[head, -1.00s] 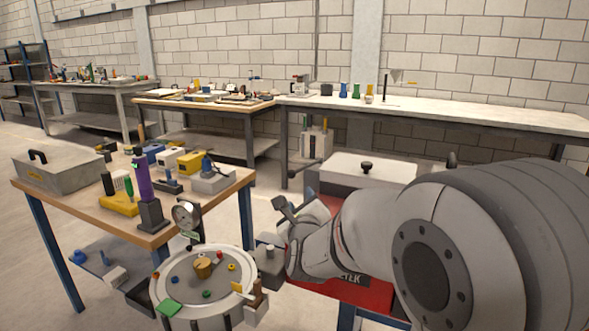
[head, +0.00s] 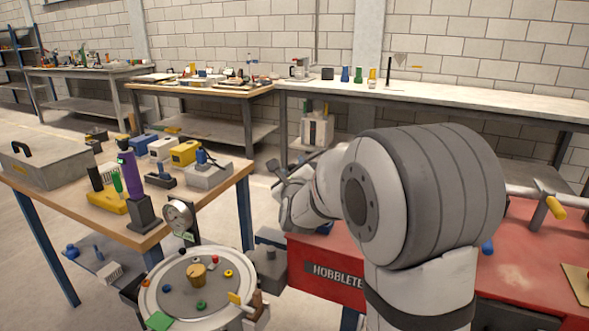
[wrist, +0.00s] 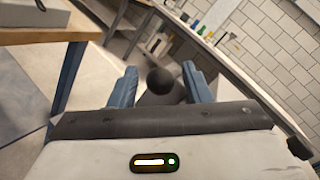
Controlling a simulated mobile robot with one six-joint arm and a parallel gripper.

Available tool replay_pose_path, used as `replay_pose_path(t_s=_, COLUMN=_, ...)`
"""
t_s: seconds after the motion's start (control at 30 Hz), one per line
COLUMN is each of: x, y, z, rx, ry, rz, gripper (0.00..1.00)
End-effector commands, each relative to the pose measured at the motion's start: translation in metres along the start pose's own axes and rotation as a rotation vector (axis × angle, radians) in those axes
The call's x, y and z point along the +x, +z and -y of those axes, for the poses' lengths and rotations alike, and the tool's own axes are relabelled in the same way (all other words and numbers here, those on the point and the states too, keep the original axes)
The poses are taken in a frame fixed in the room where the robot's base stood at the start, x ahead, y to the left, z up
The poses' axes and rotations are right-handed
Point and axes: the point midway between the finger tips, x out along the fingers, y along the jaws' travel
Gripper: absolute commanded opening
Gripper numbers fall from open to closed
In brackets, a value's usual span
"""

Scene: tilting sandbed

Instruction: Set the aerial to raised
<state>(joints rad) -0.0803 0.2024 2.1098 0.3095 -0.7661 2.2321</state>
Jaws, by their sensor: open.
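I cannot tell for sure which thing is the aerial. In the wrist view a dark round knob (wrist: 160,80) on a dark stem or base shows between the two blue fingers of my gripper (wrist: 159,70). The fingers are apart and I see no contact with the knob; its depth is unclear. In the head view my gripper (head: 284,165) is small, beyond the red bench's left end, and my arm hides what lies behind it.
The red bench (head: 340,262) carries a rail with a yellow-tipped handle (head: 556,207) at right. A round dial table (head: 205,309) with coloured knobs stands in front. The wooden table (head: 100,215) at left is crowded. A long pale bench (head: 460,98) stands behind.

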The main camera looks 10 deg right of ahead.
Motion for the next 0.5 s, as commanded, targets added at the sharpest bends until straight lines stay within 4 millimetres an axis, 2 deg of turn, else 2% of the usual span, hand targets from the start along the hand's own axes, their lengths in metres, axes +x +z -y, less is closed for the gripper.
replay_pose_path(t_s=0.3, x=0.004, y=-0.0012, z=0.0012, rx=0.0, ry=-0.002, rz=-0.002, gripper=0.44)
replay_pose_path(t_s=0.5, x=0.0039, y=-0.0014, z=0.0015, rx=0.0, ry=-0.002, rz=-0.002, gripper=0.28)
